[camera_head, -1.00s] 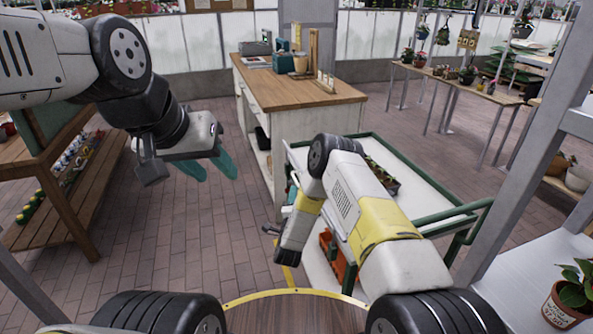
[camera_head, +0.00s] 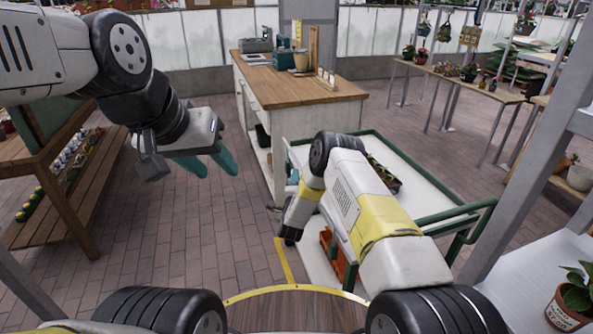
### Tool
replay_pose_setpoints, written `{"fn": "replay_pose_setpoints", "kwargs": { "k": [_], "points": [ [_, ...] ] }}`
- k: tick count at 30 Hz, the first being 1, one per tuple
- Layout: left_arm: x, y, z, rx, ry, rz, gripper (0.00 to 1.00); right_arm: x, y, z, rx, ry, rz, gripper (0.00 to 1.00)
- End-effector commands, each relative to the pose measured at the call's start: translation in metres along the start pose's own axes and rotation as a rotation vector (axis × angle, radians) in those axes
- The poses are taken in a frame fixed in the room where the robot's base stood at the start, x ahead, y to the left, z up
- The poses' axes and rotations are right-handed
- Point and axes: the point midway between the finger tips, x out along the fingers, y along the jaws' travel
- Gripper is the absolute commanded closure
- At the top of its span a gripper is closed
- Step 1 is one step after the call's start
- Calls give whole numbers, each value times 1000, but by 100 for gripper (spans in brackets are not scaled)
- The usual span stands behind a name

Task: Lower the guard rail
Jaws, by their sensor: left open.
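The white cart (camera_head: 405,203) with a green rail (camera_head: 410,157) around its top stands right of centre, partly behind my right arm. The rail stands along the far side and the right end. I cannot tell which part of it can be lowered. My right gripper (camera_head: 289,238) is at the cart's left end, pointing down; its fingers are hidden, and I cannot tell whether it touches anything. My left gripper (camera_head: 214,164) is open and empty above the brick floor at left, with two teal fingers apart, well away from the cart.
A wooden-topped counter (camera_head: 296,92) stands behind the cart. A plant bench (camera_head: 52,195) is at left, and a long table (camera_head: 455,83) at back right. An orange item (camera_head: 326,240) sits low in the cart. A potted plant (camera_head: 570,303) is at bottom right. Open floor lies left of centre.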

Motion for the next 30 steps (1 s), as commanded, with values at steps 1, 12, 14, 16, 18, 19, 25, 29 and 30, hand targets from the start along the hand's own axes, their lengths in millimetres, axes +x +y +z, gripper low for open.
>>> {"fn": "replay_pose_setpoints", "kwargs": {
  "k": [1, 12, 14, 16, 18, 19, 25, 29, 30],
  "points": [
    [0, 0, 0, 0, 0, 0, 57, 0, 0, 0, 0, 0, 0, 71],
    [0, 0, 0, 0, 0, 0, 57, 0, 0, 0, 0, 0, -1, 100],
    [0, 0, 0, 0, 0, 0, 57, 0, 0, 0, 0, 0, -1, 100],
    [0, 0, 0, 0, 0, 0, 57, 0, 0, 0, 0, 0, -1, 100],
    [0, 0, 0, 0, 0, 0, 57, 0, 0, 0, 1, 0, -1, 100],
    [0, 0, 0, 0, 0, 0, 57, 0, 0, 0, 1, 0, -1, 100],
    [0, 0, 0, 0, 0, 0, 57, 0, -1, 0, 1, 1, -1, 100],
    [0, 0, 0, 0, 0, 0, 57, 0, -1, 0, 1, 1, -1, 100],
    [0, 0, 0, 0, 0, 0, 57, 0, -1, 0, 1, 1, -2, 100]
  ]
}}
